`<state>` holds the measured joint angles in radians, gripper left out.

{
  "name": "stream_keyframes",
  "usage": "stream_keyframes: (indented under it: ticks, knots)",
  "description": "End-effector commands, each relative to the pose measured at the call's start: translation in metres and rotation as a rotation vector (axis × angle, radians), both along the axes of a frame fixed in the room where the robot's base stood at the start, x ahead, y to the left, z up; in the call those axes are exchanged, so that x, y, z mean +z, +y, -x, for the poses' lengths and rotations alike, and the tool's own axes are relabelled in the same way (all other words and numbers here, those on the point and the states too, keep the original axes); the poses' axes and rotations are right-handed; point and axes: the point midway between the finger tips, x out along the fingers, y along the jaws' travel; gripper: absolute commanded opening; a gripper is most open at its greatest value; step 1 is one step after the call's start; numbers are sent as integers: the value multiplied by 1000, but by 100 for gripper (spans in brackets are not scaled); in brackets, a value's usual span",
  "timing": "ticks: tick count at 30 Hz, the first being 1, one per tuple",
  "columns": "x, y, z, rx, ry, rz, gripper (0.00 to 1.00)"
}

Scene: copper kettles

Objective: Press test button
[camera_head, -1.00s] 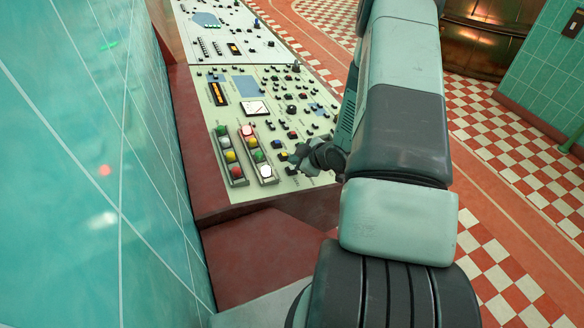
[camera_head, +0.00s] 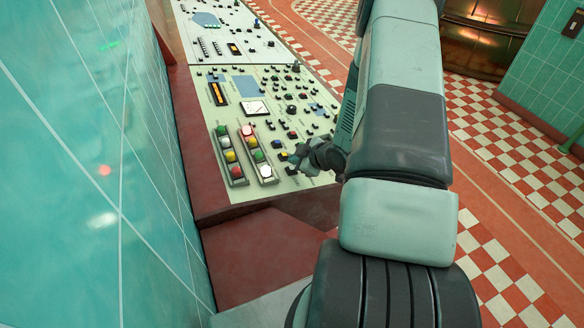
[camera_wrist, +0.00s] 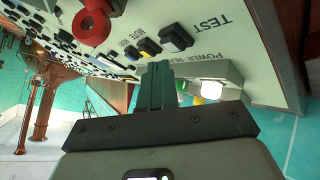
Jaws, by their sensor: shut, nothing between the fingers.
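The control panel (camera_head: 270,187) is a cream sloping console on the left in the head view. In the wrist view, a dark square button (camera_wrist: 176,37) sits beside the printed word TEST (camera_wrist: 209,22). I cannot tell whether the tips touch the panel. In the head view my gripper (camera_head: 296,158) is over the panel's near right part, beside the lit button column; the test button is hard to make out there.
Two columns of coloured buttons (camera_head: 229,155) stand on the panel's near left. A red round knob (camera_wrist: 92,27) shows at upper left in the wrist view. A teal tiled wall (camera_head: 100,150) runs along the left. Checkered floor (camera_head: 500,130) is open on the right.

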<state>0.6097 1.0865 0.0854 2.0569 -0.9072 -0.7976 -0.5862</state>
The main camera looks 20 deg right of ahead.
Motion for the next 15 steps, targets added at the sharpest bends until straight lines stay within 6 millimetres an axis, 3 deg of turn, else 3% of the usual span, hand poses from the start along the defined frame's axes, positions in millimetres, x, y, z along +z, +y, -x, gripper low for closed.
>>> stream_keyframes:
  ticks: [15]
  knots:
    - [-5,1,0,0,2,0,0]
